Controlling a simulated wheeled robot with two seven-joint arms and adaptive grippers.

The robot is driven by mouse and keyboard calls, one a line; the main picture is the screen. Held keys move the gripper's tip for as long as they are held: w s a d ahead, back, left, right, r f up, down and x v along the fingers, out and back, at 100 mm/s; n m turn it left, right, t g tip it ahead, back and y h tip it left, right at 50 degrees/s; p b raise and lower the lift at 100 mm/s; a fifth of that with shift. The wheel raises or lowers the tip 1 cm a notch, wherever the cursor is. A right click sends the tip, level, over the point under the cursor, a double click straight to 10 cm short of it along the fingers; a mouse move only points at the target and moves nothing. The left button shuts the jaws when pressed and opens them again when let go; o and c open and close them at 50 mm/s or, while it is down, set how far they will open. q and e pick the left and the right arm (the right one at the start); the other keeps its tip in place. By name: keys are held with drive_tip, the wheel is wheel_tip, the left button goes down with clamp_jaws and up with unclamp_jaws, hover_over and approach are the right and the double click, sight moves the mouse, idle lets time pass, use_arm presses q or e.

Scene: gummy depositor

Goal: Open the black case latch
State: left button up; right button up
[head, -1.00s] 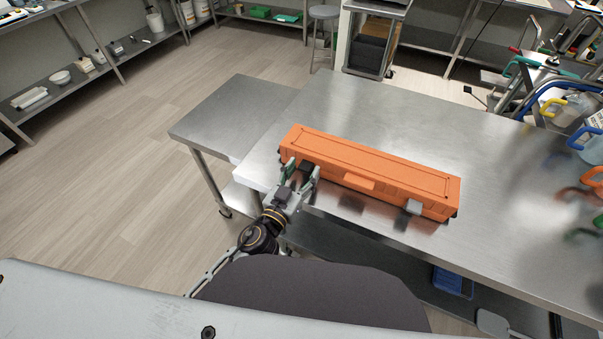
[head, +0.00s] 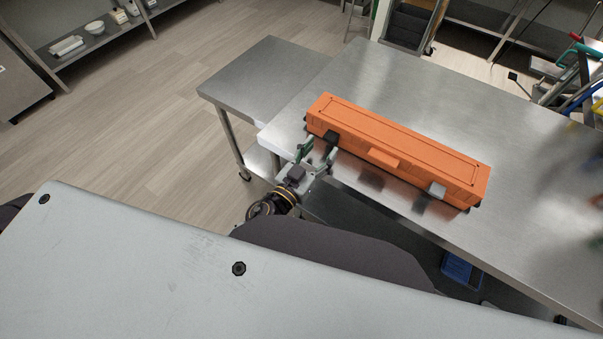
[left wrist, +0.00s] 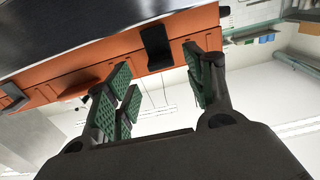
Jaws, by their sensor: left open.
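The long orange case (head: 400,150) lies closed on the metal table. Its black latch (head: 331,138) is on the front side near the left end. In the left wrist view the black latch (left wrist: 157,47) stands against the orange side, between and beyond the finger pads. I cannot tell whether it is fastened. A grey latch (head: 437,189) is near the case's right end. My left gripper (head: 319,152) is open and empty, just in front of the black latch, apparently apart from it. Its green pads (left wrist: 160,85) show in the left wrist view. My right gripper is not in view.
The metal table (head: 530,180) has clear room behind and right of the case. A lower side table (head: 265,75) adjoins on the left, bare. Blurred coloured handles stand at the far right. A blue bin (head: 462,270) is on the shelf below.

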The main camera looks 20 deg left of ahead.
use_arm(q)
drive_tip(key=v, duration=0.8)
idle(0.9)
drive_tip(key=shift+s, duration=0.1)
